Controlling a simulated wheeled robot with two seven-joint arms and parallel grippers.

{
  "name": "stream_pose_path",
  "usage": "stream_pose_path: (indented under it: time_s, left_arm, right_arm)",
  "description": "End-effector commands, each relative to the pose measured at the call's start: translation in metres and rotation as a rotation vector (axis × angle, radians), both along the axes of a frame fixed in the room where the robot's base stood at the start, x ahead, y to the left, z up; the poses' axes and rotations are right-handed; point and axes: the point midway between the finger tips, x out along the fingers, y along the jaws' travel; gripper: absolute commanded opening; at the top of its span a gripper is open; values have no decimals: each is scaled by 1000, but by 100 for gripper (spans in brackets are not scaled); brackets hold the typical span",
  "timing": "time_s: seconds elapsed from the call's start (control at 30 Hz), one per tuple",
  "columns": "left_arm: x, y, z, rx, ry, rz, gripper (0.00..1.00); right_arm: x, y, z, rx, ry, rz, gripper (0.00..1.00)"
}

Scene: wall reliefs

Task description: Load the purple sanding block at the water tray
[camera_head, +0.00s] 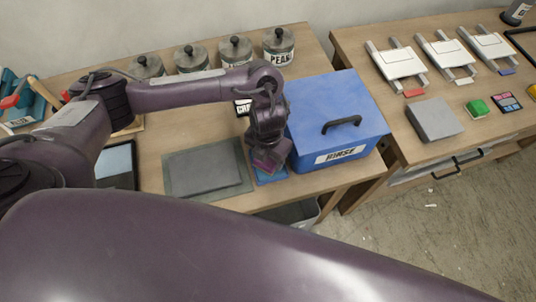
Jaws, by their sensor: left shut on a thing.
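My left gripper (268,160) is shut on the purple sanding block (266,167), which shows only as a small purple patch at the jaws. The gripper points down over a small flat blue piece (272,181) on the table. I cannot tell whether the block touches this piece. A blue box labelled RINSE (308,92), with a black handle on its closed top, stands just right of the gripper; I cannot tell if it is the water tray. My right gripper is out of view.
Grey flat sheets (190,178) lie left of the gripper. Several lidded jars (235,52) line the back. The right bench holds white clamp-like frames (400,66), a grey block (434,119) and a green piece (476,108). A gap separates the benches.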

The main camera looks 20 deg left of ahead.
Motion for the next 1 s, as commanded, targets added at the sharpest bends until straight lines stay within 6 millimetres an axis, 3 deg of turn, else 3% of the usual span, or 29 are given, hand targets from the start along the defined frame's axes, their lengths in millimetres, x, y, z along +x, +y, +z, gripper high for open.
stream_pose_path:
  time_s: [0.27, 1.0]
  left_arm:
    - [-2, 0, 2, 1, 4, 0, 40]
    - [0, 0, 64, 0, 1, 0, 40]
  right_arm:
    - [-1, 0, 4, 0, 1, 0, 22]
    - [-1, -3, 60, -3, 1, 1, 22]
